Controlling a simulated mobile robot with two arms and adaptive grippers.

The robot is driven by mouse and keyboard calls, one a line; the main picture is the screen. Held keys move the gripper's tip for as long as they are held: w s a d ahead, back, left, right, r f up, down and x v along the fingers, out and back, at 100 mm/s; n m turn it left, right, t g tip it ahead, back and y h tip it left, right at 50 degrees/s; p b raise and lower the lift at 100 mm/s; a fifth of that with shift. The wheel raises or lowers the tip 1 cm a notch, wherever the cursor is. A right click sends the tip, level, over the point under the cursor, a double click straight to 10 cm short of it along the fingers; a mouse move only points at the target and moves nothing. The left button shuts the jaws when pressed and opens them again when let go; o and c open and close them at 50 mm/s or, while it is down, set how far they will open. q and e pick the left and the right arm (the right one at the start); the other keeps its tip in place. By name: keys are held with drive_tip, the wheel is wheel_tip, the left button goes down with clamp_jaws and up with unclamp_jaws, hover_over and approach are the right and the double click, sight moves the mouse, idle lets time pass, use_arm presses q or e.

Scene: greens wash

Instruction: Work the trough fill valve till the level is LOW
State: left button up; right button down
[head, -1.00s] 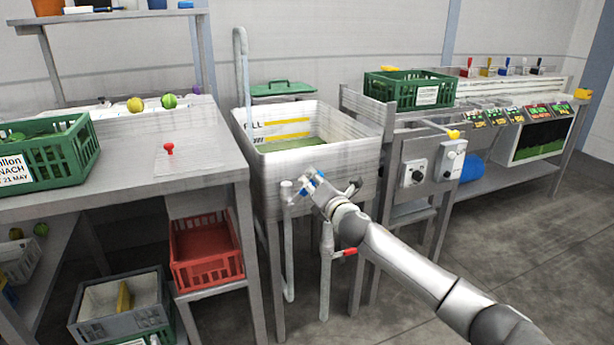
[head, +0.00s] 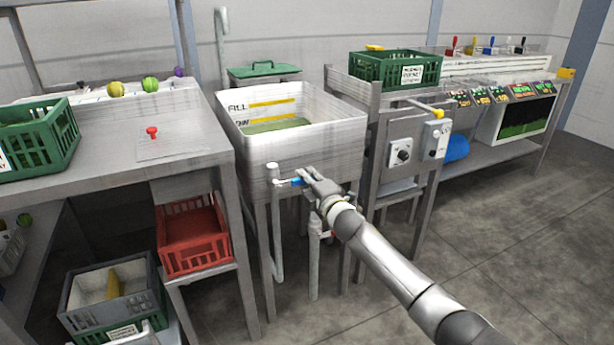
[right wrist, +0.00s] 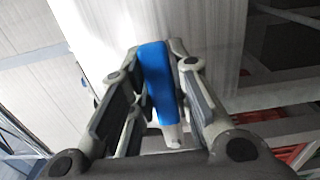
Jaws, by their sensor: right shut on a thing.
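The white trough (head: 310,150) stands in the middle of the head view, with yellow FILL and LOW marks on its inner back wall. Green water or leaves (head: 275,125) show inside; the exact level is hard to read. A grey fill pipe (head: 276,225) runs up the trough's front, and its blue valve handle (head: 296,182) points right from the pipe top. My right gripper (head: 308,181) is shut on the blue handle, which also shows between the fingers in the right wrist view (right wrist: 155,80). My left gripper is not in view.
A second pipe (head: 314,250) stands below the trough, partly behind my right arm. A steel table (head: 190,130) with a red knob (head: 152,132) is at left. A red crate (head: 190,240) sits below it. A control panel (head: 402,152) is close at right.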

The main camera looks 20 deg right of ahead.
drive_tip(key=shift+f, duration=0.2)
idle(0.4)
drive_tip(key=c, duration=1.3)
unclamp_jaws()
drive_tip(key=shift+s, duration=0.1)
drive_tip(key=s, duration=1.1)
drive_tip(key=shift+s+d, duration=0.2)
drive_tip(key=shift+s, duration=0.2)
